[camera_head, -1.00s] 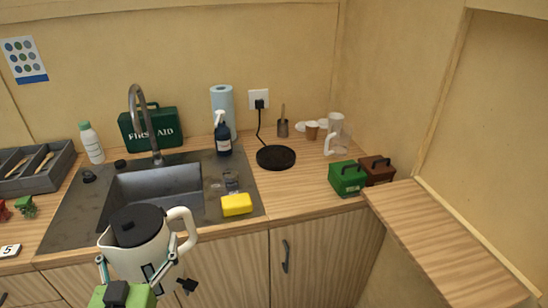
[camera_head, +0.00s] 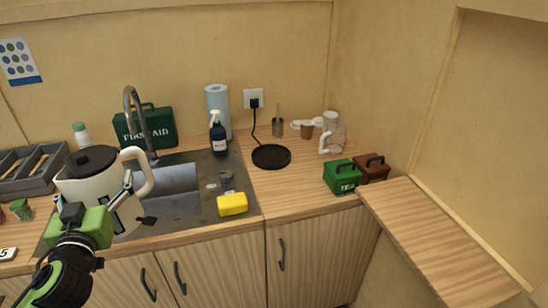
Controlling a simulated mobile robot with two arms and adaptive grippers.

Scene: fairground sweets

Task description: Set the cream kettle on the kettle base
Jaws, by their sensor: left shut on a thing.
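The cream kettle (camera_head: 88,192) with a black lid and a cream handle is at the left in the head view, held upright over the front left of the sink area. My left gripper (camera_head: 122,205) is shut on the kettle; its fingers lie against the kettle's near side, below the handle. The kettle base (camera_head: 271,156) is a round black disc on the wooden counter, right of the sink, with a cord running up to a wall socket. It is bare. My right gripper is not in view.
A yellow sponge (camera_head: 232,204) lies at the sink's right front edge. A dark spray bottle (camera_head: 218,138) and paper roll (camera_head: 217,105) stand behind. Green (camera_head: 341,177) and brown (camera_head: 372,168) boxes stand right of the base. The tall tap (camera_head: 133,110) rises behind the kettle. Counter in front of the base is clear.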

